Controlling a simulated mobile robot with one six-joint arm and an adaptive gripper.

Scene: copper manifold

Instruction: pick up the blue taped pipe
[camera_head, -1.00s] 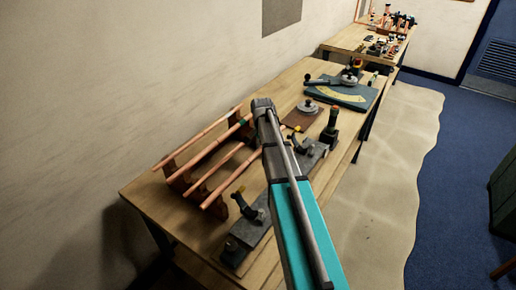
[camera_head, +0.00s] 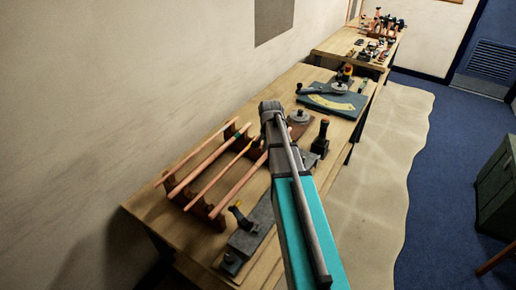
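Several copper pipes lie side by side on a brown wooden rack (camera_head: 216,222) at the left of the near workbench. One pipe (camera_head: 205,164) has a small blue-green band near its far end, which looks like the blue tape, though the shade is hard to tell at this size. Another pipe (camera_head: 222,174) has a yellowish mark near its far end. My arm rises from the bottom of the picture, and its grey joint covers the bench just right of the pipes' far ends. My gripper does not show, so its opening and contents are hidden.
The workbench (camera_head: 160,212) also holds a grey clamp fixture (camera_head: 247,238), a dark upright tool (camera_head: 321,137) and a blue-grey bending plate (camera_head: 333,103). The wall stands close on the left. A second cluttered bench (camera_head: 340,46) is behind. Floor on the right is open up to a green cabinet (camera_head: 495,188).

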